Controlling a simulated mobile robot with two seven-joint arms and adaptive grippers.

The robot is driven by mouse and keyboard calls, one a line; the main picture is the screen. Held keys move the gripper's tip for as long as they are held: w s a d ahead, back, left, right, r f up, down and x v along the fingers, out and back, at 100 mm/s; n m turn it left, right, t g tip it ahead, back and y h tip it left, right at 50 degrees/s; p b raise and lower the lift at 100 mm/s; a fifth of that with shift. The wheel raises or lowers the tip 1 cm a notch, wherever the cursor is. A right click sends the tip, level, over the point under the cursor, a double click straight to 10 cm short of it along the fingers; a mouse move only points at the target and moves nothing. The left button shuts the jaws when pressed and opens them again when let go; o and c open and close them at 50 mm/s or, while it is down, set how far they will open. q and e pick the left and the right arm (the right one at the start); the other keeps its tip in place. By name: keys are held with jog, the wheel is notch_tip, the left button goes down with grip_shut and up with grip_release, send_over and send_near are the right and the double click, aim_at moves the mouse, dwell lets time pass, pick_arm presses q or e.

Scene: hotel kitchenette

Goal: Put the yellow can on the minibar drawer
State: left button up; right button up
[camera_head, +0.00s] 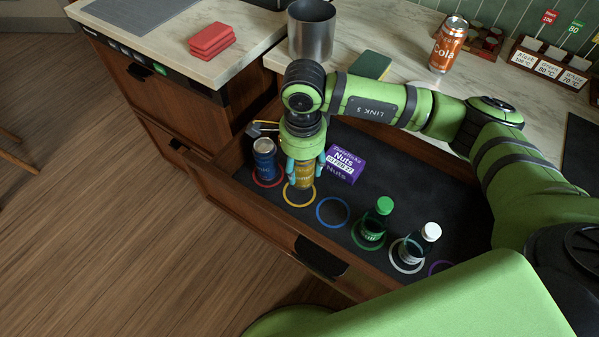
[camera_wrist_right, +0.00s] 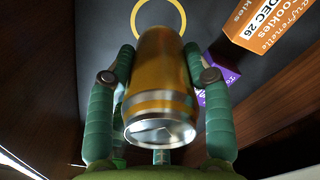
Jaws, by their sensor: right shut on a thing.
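The open minibar drawer (camera_head: 265,208) has a dark lined floor with coloured rings. My right gripper (camera_head: 305,168) points down into it and is shut on the yellow can (camera_head: 304,177). The can is roughly upright at the back part of the yellow ring (camera_head: 290,201). I cannot tell whether it touches the floor. In the wrist view the can (camera_wrist_right: 160,75) sits between both fingers (camera_wrist_right: 162,85), its metal end toward the camera. The yellow ring (camera_wrist_right: 181,12) shows beyond it. My left gripper is not in view.
A blue can (camera_head: 265,160) stands at the red ring, left of my gripper. A purple nuts box (camera_head: 345,163) lies close on the right. A green bottle (camera_head: 375,220) and white-capped bottle (camera_head: 414,246) stand further right. The blue ring (camera_head: 321,216) is empty. The wrist view shows an orange cookie box (camera_wrist_right: 262,25).

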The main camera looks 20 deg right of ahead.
aim_at(300, 177)
jog(key=shift+a+f, duration=0.35)
notch_tip(300, 177, down, 3)
jog(key=shift+f+p, duration=0.15)
jog(key=shift+p, duration=0.3)
jog(key=shift+f, duration=0.3)
jog(key=o, duration=1)
jog(key=shift+f+b, duration=0.1)
jog(key=shift+b, duration=0.2)
jog(key=o, duration=0.4)
jog(key=shift+c, duration=0.2)
